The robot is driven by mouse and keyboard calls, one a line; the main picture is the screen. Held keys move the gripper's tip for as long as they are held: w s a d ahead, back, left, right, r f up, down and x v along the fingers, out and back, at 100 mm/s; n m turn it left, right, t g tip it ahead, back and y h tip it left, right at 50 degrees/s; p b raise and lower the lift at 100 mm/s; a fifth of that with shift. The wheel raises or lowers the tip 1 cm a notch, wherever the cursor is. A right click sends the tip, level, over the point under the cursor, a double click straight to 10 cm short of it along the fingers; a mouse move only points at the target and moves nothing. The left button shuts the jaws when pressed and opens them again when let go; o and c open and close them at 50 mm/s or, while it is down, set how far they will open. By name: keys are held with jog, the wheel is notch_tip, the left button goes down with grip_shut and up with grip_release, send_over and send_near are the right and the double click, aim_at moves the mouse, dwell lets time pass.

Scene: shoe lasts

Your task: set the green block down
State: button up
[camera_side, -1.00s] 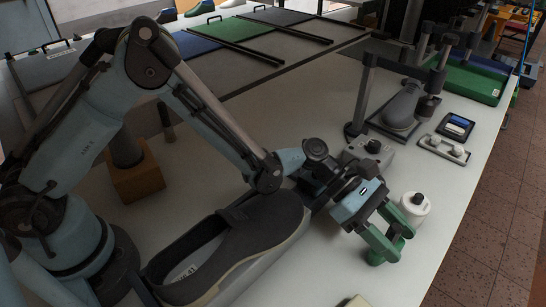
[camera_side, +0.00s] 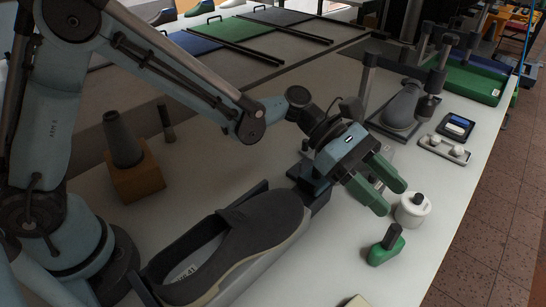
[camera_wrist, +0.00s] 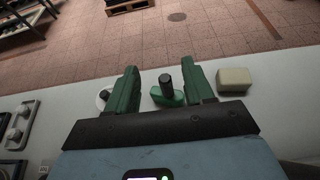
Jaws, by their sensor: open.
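The green block (camera_side: 384,248) stands on the white table near its front right edge, with a dark upright knob on top. In the wrist view the green block (camera_wrist: 167,92) shows between my fingers but beyond them. My gripper (camera_side: 391,196) has green fingers, is open and empty, and is raised above and behind the block in the side view. In the wrist view my gripper (camera_wrist: 163,88) has its fingers well apart.
A white round container (camera_side: 412,209) with a dark cap stands just behind the block. A grey shoe (camera_side: 250,247) sits in a holder to the left. A cream block (camera_wrist: 234,80) lies right of the green block in the wrist view. The table edge is close.

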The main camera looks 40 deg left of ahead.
jog(key=s+a+m+t+y, duration=0.2)
jog(key=a+m, duration=0.4)
jog(key=a, duration=0.4)
jog(key=s+a+r+m+t+y, duration=0.1)
jog(key=s+a+m+y, duration=0.3)
jog(key=a, duration=0.6)
jog(key=s+a+m+t+y, duration=0.3)
jog(key=a+m+y, duration=0.4)
jog(key=a, duration=0.4)
jog(key=shift+s+r+m+t, duration=0.2)
jog(key=shift+s+m+t, duration=0.15)
jog(key=shift+m+t, duration=0.2)
